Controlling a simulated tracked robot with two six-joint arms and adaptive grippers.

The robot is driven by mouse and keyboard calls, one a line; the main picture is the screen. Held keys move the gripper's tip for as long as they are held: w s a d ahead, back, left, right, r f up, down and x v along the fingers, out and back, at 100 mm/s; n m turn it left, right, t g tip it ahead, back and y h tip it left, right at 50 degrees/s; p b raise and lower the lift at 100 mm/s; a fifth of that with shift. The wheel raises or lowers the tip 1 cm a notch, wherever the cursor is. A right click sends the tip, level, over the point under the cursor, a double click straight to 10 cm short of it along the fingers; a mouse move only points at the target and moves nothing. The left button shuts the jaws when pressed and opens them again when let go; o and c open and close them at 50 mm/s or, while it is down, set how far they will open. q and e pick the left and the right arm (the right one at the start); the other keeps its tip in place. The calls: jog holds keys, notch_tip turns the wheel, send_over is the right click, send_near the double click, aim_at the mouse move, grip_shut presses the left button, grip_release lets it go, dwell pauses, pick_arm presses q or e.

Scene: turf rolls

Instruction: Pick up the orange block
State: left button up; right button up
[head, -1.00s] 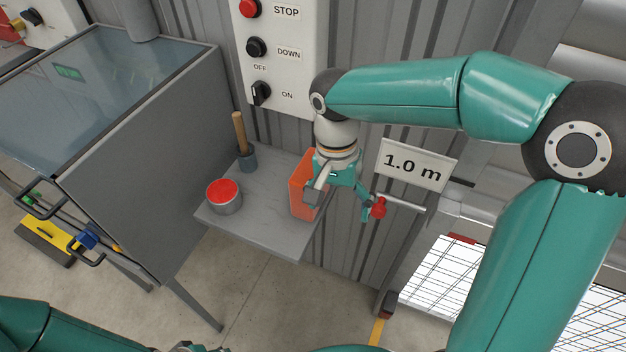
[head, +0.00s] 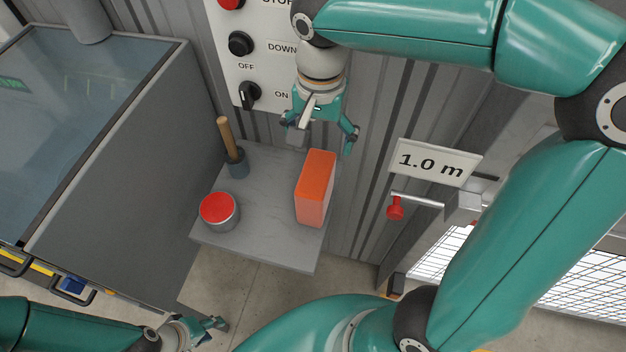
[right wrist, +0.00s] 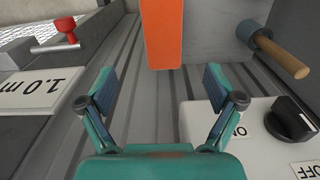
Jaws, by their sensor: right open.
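The orange block (head: 316,187) stands upright on the right part of a small grey shelf (head: 262,247). My right gripper (head: 320,142) is open and empty, above and behind the block, close to the corrugated wall. In the right wrist view the block (right wrist: 162,34) shows at the top middle, beyond the open fingers (right wrist: 163,92) and apart from them. My left gripper (head: 212,326) is low at the bottom left of the head view, away from the shelf; its fingers are too small to judge.
A control panel (head: 262,50), a "1.0 m" sign (head: 436,163) and a red-knobbed lever (head: 396,208) are nearby. A grey cabinet (head: 130,180) stands left.

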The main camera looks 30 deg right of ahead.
aim_at(314, 172)
jog(key=f, duration=0.8)
jog(key=shift+w+a+f, duration=0.3)
jog(key=shift+w, duration=0.05)
jog(key=shift+d+f, duration=0.2)
jog(key=shift+f, duration=2.95)
jog(key=c, duration=1.3)
jog(key=shift+s+r, duration=0.1)
jog(key=shift+r, duration=0.05)
